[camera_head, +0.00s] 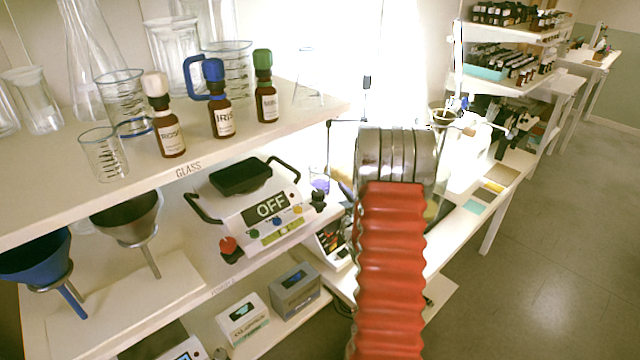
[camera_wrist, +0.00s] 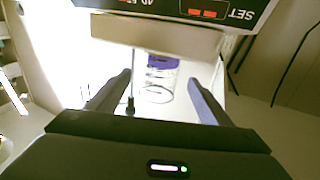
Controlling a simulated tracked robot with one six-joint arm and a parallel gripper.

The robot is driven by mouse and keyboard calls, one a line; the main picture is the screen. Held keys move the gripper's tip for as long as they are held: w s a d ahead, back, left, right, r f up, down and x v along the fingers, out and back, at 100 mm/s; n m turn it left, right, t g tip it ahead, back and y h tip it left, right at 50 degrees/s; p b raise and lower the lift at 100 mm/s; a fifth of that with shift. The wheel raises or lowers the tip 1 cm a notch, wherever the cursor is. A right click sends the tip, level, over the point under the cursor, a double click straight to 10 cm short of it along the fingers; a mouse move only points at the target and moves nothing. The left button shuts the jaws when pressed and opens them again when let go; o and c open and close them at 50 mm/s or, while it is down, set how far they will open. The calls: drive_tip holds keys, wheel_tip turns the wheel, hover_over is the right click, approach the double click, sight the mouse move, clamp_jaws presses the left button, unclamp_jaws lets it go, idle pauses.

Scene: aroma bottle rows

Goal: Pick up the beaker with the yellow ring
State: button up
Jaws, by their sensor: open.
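My gripper (camera_wrist: 160,78) shows in the wrist view as two dark fingers, apart, with nothing clamped between them. A clear glass beaker with a purple band or purple contents (camera_wrist: 162,73) appears beyond and between the fingertips. A small glass with purple at its base (camera_head: 319,180) stands left of my arm in the head view; I cannot tell whether it is the same one. I make out no yellow ring on any beaker. In the head view my red-sleeved arm hides part of the bench, and the fingers do not show clearly.
A blue-ringed beaker (camera_head: 124,104), a small plain beaker (camera_head: 104,155) and brown bottles (camera_head: 221,112) stand on the upper shelf (camera_head: 215,150). An OFF-marked device (camera_head: 262,210) sits below. In the wrist view a SET-marked panel (camera_wrist: 190,10) spans the top, and a thin dark rod (camera_wrist: 131,95) stands between the fingers.

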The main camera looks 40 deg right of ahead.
sight(324, 186)
drive_tip(key=x, duration=0.5)
drive_tip(key=shift+f, duration=0.25)
drive_tip(key=c, duration=1.3)
drive_tip(key=shift+r, duration=0.25)
